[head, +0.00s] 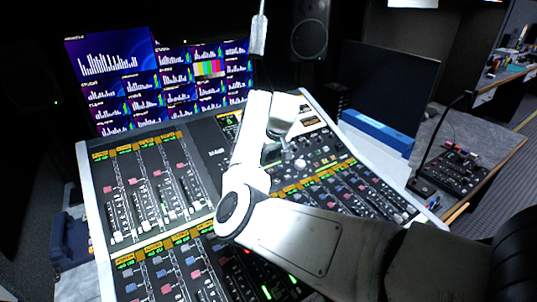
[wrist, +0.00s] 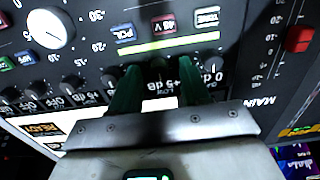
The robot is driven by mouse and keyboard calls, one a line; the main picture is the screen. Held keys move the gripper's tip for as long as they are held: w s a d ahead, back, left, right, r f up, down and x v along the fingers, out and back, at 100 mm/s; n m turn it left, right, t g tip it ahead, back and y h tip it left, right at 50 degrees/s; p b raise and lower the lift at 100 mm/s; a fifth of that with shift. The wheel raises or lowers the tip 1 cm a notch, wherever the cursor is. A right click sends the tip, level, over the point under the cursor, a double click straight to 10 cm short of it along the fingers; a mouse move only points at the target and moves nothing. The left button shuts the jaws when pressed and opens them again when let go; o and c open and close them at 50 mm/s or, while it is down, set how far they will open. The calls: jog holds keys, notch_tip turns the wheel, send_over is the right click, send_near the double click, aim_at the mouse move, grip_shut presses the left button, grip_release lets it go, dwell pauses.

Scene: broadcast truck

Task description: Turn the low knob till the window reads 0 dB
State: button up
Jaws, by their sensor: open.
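My gripper (wrist: 158,82) is open, with its two green fingers pointing at the console panel. A small dark knob (wrist: 160,68) sits between the fingertips, apparently the low knob. White lettering ending in dB (wrist: 158,86) lies below it, partly cut off by the fingers. I cannot tell for sure which value belongs to this knob's window. In the head view, my gripper is over the upper middle of the mixing console (head: 88,190), its fingertips hidden by my arm.
More small dark knobs (wrist: 84,93) run left of the fingers. A large white dial (wrist: 50,28) is at upper left, a red fader cap (wrist: 299,39) at right. Coloured buttons (wrist: 165,25) are above. Monitor screens (head: 110,52) stand behind the console.

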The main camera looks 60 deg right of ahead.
jog(key=shift+c, duration=0.3)
grip_shut()
jog(key=shift+n+p, duration=0.3)
jog(key=shift+p, duration=0.1)
jog(key=shift+r+n+p, duration=0.15)
jog(key=shift+n+p, duration=0.65)
jog(key=shift+p, duration=0.2)
jog(key=shift+n+p, duration=1.5)
jog(key=shift+n, duration=0.3)
jog(key=shift+f, duration=0.2)
jog(key=shift+o, duration=0.3)
grip_release()
